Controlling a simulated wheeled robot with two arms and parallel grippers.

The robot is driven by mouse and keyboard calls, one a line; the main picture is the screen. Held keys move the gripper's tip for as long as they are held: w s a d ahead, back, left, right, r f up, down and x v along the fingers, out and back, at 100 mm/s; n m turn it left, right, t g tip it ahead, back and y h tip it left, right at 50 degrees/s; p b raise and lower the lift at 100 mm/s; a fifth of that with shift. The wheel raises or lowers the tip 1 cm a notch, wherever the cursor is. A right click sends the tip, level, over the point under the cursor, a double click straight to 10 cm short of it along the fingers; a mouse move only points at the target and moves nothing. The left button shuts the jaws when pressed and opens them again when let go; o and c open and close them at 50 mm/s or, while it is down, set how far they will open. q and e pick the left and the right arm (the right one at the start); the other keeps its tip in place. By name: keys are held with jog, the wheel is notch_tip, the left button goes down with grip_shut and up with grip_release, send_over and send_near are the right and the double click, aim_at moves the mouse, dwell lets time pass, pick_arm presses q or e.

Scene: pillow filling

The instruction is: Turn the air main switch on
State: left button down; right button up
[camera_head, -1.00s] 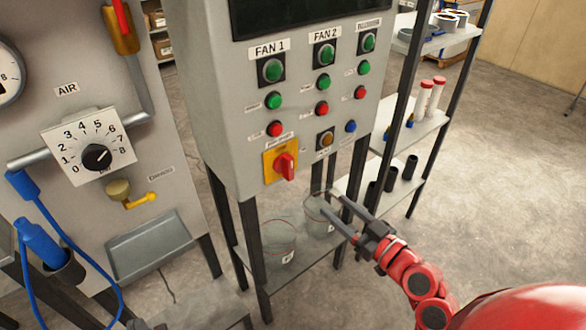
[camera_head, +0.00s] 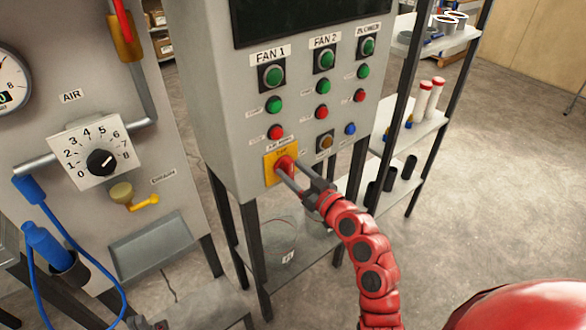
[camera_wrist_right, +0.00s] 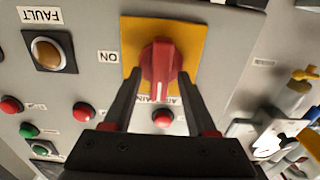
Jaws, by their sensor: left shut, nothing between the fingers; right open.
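The air main switch is a red rotary knob (camera_head: 285,165) on a yellow plate (camera_head: 271,176), low on the grey control panel. In the right wrist view, the knob (camera_wrist_right: 160,66) stands upright on its yellow plate (camera_wrist_right: 132,34), its white mark at the lower end. An upside-down "ON" label is left of the plate there. My right gripper (camera_head: 289,174) is open, its two fingers (camera_wrist_right: 161,84) on either side of the knob; I cannot tell whether they touch it. My left gripper (camera_head: 146,323) is shut and empty at the bottom edge, mostly out of view.
Green and red buttons (camera_head: 276,132) sit above the switch. An air panel with a dial (camera_head: 101,161) and yellow valve (camera_head: 140,201) stands to the left. A shelf (camera_head: 428,128) with tubes is on the right.

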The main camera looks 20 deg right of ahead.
jog(key=shift+w, duration=0.1)
grip_shut()
jog(key=shift+m, duration=0.3)
jog(key=m+b, duration=0.1)
jog(key=m, duration=0.1)
jog(key=shift+d+m, duration=0.15)
jog(key=shift+m, duration=0.15)
jog(key=m, duration=0.4)
jog(key=shift+d+f+m, duration=0.1)
jog(key=shift+m, duration=0.2)
jog(key=m, duration=0.5)
jog(key=shift+w+d+f+p, duration=0.1)
jog(key=shift+f+p, duration=0.05)
jog(key=shift+p, duration=0.15)
jog(key=shift+f+m+p, duration=0.2)
jog(key=shift+m+p, duration=0.25)
jog(key=shift+m, duration=2.05)
